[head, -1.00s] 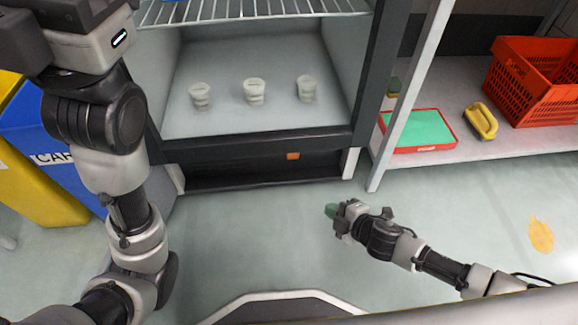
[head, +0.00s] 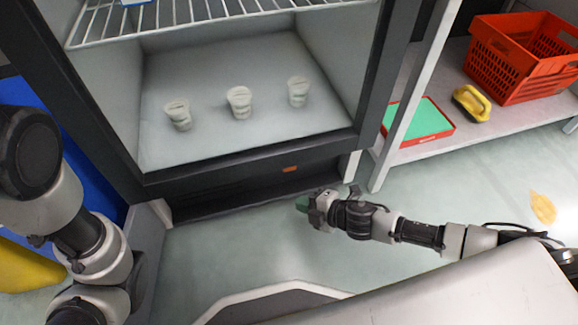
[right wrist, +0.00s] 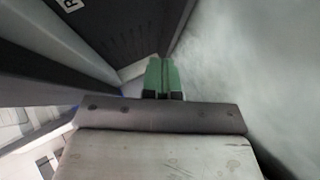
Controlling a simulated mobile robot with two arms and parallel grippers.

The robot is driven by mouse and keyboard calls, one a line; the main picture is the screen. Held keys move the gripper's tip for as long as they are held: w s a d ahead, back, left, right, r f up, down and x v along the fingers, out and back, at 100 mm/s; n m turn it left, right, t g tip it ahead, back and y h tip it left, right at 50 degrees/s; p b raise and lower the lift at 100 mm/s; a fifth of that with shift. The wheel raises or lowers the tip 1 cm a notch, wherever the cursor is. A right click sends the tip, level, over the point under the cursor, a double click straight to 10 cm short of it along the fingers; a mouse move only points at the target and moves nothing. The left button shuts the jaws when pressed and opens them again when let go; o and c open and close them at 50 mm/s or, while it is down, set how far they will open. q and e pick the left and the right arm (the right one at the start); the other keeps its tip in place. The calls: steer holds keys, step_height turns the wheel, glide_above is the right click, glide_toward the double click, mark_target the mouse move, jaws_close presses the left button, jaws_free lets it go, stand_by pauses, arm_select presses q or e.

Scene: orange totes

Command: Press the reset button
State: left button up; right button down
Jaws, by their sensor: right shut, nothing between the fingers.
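A small orange-red patch (head: 289,169), which looks like the reset button, sits on the dark lower front panel of the open fridge (head: 250,184). My right gripper (head: 303,204) is below it and slightly right, apart from it, pointing left with its green fingertips. In the right wrist view the green fingers (right wrist: 164,76) are together with nothing between them. The dark panel there bears part of a white label (right wrist: 71,4) with a letter R; the button itself does not show. My left arm comes in at the left edge; its gripper is out of view.
Three pale cups (head: 239,102) stand on the fridge floor under a wire rack (head: 200,20). A shelf at right holds a green-and-red tray (head: 425,120), a yellow-handled item (head: 471,103) and a red basket (head: 520,60). A blue bin (head: 85,185) stands at left.

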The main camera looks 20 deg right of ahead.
steer(key=w, duration=0.8)
steer(key=shift+w+a+b, duration=0.15)
steer(key=shift+w+b, duration=0.1)
steer(key=shift+b, duration=0.1)
stand_by(1.7)
steer(key=shift+w+r, duration=0.1)
steer(key=shift+w, duration=0.3)
